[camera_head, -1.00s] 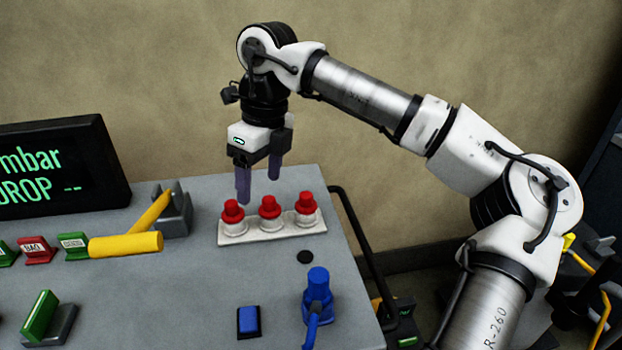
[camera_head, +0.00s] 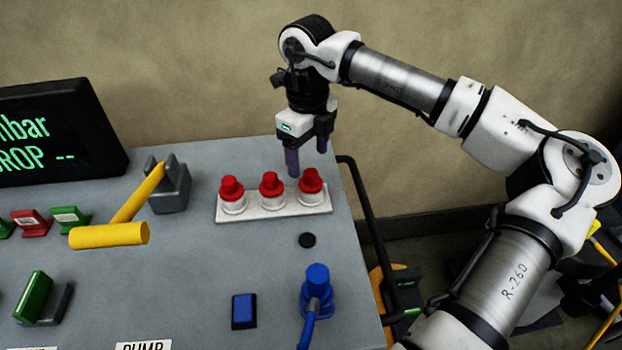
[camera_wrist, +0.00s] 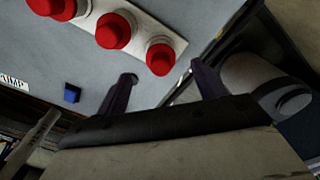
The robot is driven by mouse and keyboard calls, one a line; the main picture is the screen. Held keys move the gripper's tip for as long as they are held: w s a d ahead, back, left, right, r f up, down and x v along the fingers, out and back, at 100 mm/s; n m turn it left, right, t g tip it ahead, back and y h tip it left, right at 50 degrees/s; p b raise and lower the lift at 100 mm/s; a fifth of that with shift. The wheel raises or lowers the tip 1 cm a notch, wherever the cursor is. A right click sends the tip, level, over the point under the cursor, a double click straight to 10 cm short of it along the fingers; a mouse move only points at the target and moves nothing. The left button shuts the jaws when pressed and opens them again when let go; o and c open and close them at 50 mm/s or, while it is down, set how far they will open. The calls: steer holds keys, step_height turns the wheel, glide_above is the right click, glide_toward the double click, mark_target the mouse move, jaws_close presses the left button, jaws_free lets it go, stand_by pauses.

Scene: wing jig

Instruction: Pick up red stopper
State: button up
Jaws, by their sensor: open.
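Three red stoppers stand upright in a row on a white rack (camera_head: 285,213) on the grey table: the left stopper (camera_head: 231,188), the middle stopper (camera_head: 270,184) and the right stopper (camera_head: 310,180). My gripper (camera_head: 308,160) is open and empty. It points down above and behind the rack, near the right stopper. In the wrist view the right stopper (camera_wrist: 160,58) lies beyond my gripper's fingers (camera_wrist: 160,85), and the middle stopper (camera_wrist: 113,31) is to its left. The left stopper (camera_wrist: 46,4) is cut by the top edge.
A yellow hammer (camera_head: 110,234) and a grey holder (camera_head: 168,188) are left of the rack. A blue connector (camera_head: 317,290), a black round hole (camera_head: 307,240) and a blue block (camera_head: 244,311) are in front. A black rail (camera_head: 362,210) runs along the table's right edge.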

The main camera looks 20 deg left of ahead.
mark_target(311, 172)
steer(key=f, duration=0.1)
steer(key=f+p, duration=0.1)
steer(key=f, duration=0.1)
steer(key=f+p, duration=0.1)
steer(key=shift+s+d+f, duration=0.15)
steer(key=shift+d+f, duration=0.2)
steer(key=shift+f, duration=0.45)
steer(key=shift+c, duration=0.2)
steer(key=c, duration=1)
steer(key=shift+r, duration=0.15)
step_height(311, 172, up, 23)
steer(key=shift+f, duration=0.1)
